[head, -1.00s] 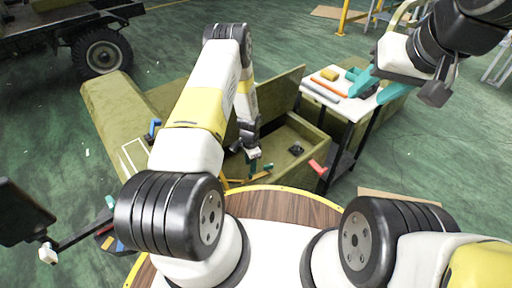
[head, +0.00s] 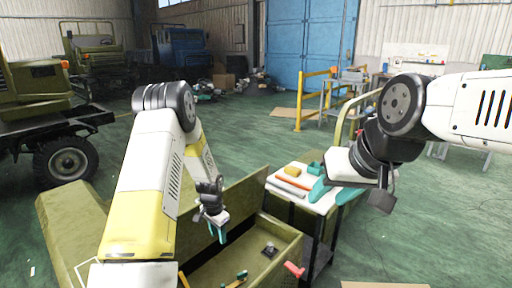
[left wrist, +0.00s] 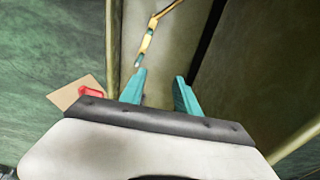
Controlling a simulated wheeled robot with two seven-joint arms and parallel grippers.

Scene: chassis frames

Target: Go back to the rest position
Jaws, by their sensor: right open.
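My left gripper (head: 219,234) has teal fingers and hangs over the open olive-green box (head: 287,246). In the left wrist view its two fingers (left wrist: 159,92) stand apart with nothing between them.
The white-topped table (head: 284,194) holds a yellow block (head: 292,170), an orange rod (head: 292,183) and other pieces. A red handle (head: 294,270) sticks out from the box. Trucks stand back left. Yellow rails (head: 299,100) stand behind. Green floor is open at right.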

